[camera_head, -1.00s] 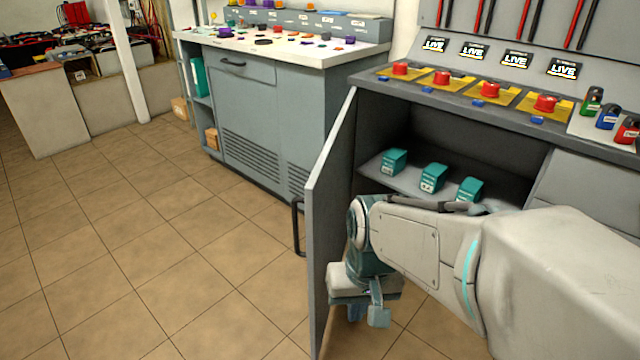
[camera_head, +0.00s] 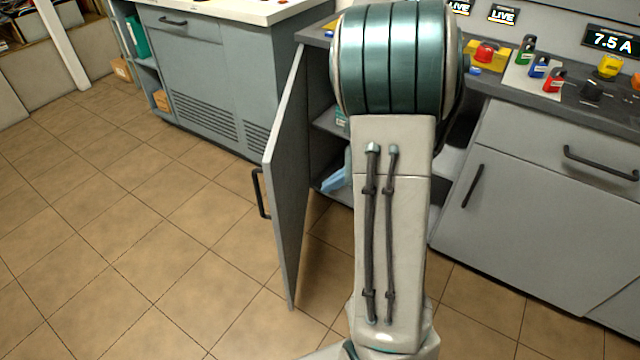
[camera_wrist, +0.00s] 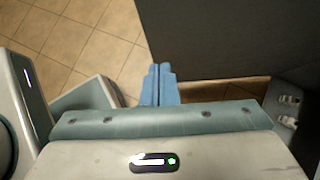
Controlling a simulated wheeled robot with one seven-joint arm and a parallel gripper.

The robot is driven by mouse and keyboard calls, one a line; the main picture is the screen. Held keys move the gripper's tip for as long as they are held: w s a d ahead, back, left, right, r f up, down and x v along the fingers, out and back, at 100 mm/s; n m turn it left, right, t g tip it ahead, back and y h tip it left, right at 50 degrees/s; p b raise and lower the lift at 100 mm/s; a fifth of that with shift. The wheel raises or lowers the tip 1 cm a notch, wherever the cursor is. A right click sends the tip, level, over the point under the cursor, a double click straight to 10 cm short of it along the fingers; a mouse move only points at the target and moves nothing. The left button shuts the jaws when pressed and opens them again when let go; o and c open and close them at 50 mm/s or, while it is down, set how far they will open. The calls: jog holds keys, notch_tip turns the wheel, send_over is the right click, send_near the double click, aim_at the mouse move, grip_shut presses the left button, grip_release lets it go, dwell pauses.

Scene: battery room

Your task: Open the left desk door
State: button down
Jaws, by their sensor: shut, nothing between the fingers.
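The left desk door (camera_head: 288,190) stands swung open, out from the desk front. Its black handle (camera_head: 260,193) is on the outer face, to the left. The cabinet opening behind it is dark and largely hidden by my arm. My gripper shows in the wrist view (camera_wrist: 160,70) with its light blue fingers together and empty. In the head view only a light blue part of it (camera_head: 337,180) shows behind my arm, on the inner side of the door. A dark panel, probably the door (camera_wrist: 225,40), lies right of the fingertips in the wrist view. Contact cannot be told.
A grey cabinet (camera_head: 205,70) with a drawer and vents stands at the left back. Desk drawers and another door (camera_head: 500,200) with black handles are on the right. Padlocks and a red button (camera_head: 486,52) are on the desk top. The tiled floor at left is clear.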

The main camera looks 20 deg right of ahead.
aim_at(280, 205)
jog(key=shift+w+a+f+b, duration=0.4)
jog(key=shift+w+a+f, duration=0.45)
jog(key=shift+a, duration=0.6)
jog(key=shift+w+a+f+b, duration=0.45)
jog(key=shift+a+f, duration=0.6)
jog(key=shift+a, duration=0.45)
jog(key=shift+w+a+f+b, duration=0.35)
jog(key=shift+w+a+f, duration=0.5)
jog(key=shift+a, duration=0.6)
jog(key=shift+f, duration=0.1)
